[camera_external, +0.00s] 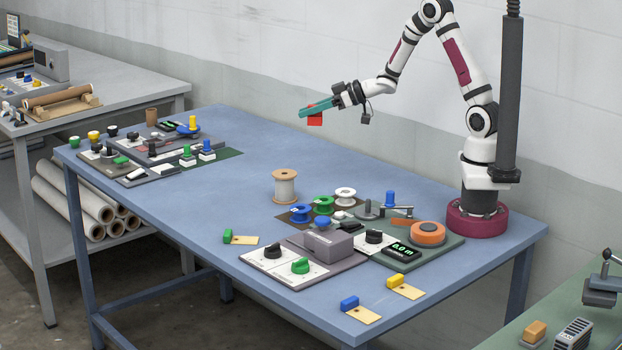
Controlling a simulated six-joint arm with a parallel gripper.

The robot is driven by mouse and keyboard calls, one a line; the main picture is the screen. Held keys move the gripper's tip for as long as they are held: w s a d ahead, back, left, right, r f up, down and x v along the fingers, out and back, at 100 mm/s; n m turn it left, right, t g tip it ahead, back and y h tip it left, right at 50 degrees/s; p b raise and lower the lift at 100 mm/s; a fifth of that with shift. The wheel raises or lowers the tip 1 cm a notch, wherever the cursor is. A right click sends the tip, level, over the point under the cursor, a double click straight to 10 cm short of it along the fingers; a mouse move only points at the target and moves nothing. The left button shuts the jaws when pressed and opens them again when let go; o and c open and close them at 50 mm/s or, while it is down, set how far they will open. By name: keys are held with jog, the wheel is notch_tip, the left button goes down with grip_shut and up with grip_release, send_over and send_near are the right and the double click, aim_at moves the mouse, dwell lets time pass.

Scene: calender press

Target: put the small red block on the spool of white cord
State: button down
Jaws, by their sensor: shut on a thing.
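My gripper (318,109) has teal jaws and is held high above the back middle of the blue table. It is shut on the small red block (315,119), which shows just under the jaws, clear of the table. The spool of white cord (285,188) stands upright on the table, below and slightly left of the gripper. It has wooden flanges and a pale wound middle. Its top (285,174) looks bare. The block and the spool are well apart.
Right of the spool, a dark mat holds blue (300,214), green (323,206) and white (345,195) small spools. A grey device (325,243) with knobs and an orange disc (428,233) stand nearby. Panels with knobs fill the far left. The blue table (220,200) is clear left of the spool.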

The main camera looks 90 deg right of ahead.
jog(key=w+a+f, duration=0.3)
jog(key=a, duration=0.1)
jog(key=w+a+f, duration=0.3)
jog(key=w, duration=0.1)
jog(key=shift+w+a+f, duration=0.2)
jog(key=shift+a+f, duration=0.1)
jog(key=shift+a, duration=0.05)
jog(key=shift+w+a+f, duration=0.1)
jog(key=shift+f, duration=1)
jog(key=shift+w+a+f, duration=0.1)
jog(key=shift+f, duration=0.95)
jog(key=shift+f, duration=0.1)
jog(key=c, duration=0.8)
grip_release()
